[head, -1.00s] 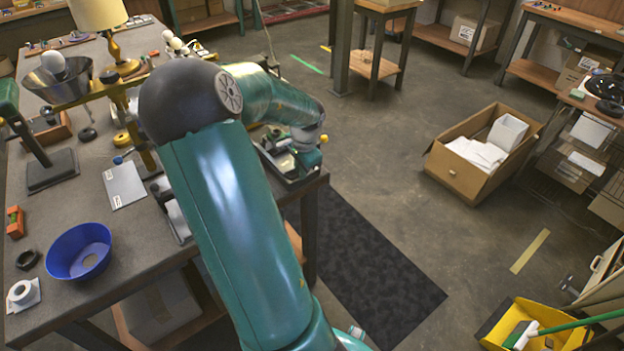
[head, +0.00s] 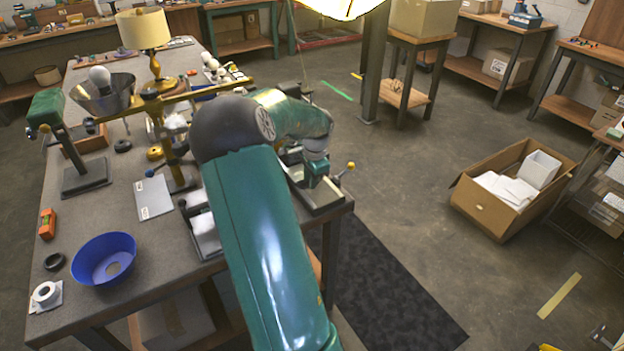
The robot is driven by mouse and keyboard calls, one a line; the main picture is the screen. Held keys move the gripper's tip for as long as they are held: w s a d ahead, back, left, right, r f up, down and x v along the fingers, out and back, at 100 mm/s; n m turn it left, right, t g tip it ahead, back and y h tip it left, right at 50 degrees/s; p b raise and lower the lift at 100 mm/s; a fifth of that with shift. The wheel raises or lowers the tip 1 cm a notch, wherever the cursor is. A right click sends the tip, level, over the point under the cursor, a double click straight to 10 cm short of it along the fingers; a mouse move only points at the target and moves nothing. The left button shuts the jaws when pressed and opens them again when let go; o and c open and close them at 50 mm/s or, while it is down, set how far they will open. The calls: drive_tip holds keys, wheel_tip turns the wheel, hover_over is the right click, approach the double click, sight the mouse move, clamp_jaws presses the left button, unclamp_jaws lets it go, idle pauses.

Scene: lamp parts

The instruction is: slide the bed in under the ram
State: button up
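A low grey metal fixture (head: 328,204) with raised edges sits at the table's right edge. A lever with a yellow ball knob (head: 351,165) sticks out to its right. My gripper (head: 315,178) is at the end of my teal arm, low over this fixture. Its fingers are too small and covered to tell whether they are open, shut or touching anything. My arm hides part of the fixture's left side. I cannot make out which parts are the bed and the ram, or how they line up.
The table also holds a brass balance-like stand (head: 170,135), a grey tray with white stuff (head: 203,222), a blue bowl (head: 103,258), a grey card (head: 154,197) and a table lamp (head: 144,30). An open cardboard box (head: 480,205) stands on the floor.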

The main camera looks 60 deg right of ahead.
drive_tip(key=shift+o, duration=1.1)
drive_tip(key=shift+w+f, duration=0.1)
drive_tip(key=shift+w, duration=0.05)
drive_tip(key=shift+s, duration=0.2)
wheel_tip(320, 180, up, 14)
drive_tip(key=s+a, duration=0.1)
drive_tip(key=s, duration=0.1)
drive_tip(key=shift+a+f, duration=0.1)
drive_tip(key=shift+a, duration=0.1)
